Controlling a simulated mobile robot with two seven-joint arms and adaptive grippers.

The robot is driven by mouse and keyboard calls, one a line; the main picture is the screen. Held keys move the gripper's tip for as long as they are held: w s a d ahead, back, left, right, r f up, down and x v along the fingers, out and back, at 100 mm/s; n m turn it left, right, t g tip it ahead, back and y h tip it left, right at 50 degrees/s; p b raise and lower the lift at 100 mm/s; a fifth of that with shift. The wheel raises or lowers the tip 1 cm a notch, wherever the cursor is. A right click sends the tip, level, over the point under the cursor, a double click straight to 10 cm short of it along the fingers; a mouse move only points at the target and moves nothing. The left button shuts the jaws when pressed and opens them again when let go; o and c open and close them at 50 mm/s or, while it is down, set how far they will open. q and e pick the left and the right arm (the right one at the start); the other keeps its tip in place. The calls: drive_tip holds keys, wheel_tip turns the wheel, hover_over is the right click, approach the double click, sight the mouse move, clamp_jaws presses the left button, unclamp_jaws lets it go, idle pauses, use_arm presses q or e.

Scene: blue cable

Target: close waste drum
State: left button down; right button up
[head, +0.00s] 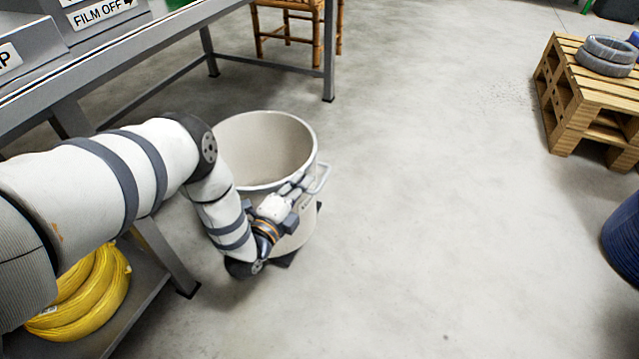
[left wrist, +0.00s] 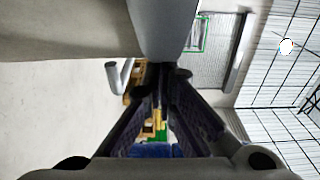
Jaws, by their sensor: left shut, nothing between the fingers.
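The waste drum (head: 265,150) is a pale, round, open-topped bin standing on the floor in the head view, with its inside showing empty. A dark base shows under it. A light bar handle (head: 322,178) sticks out on its right side. My left gripper (head: 302,183) is at the drum's near right side, close to the rim and handle, shut and empty. In the left wrist view the fingers (left wrist: 162,72) come together beside the drum's rim (left wrist: 160,30), with the handle (left wrist: 117,78) to their left. I cannot tell whether they touch the drum. My right gripper is not in view.
A grey metal workbench (head: 190,40) stands at the left, with a yellow coil (head: 95,295) on its lower shelf. A wooden pallet stack (head: 580,100) with grey coils (head: 607,52) and a blue drum (head: 625,240) stand at the right. The floor between is clear.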

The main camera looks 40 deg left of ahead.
use_arm(q)
drive_tip(key=s+a, duration=0.3)
drive_tip(key=a, duration=1.3)
drive_tip(key=shift+s+b, duration=0.4)
drive_tip(key=shift+d, duration=0.1)
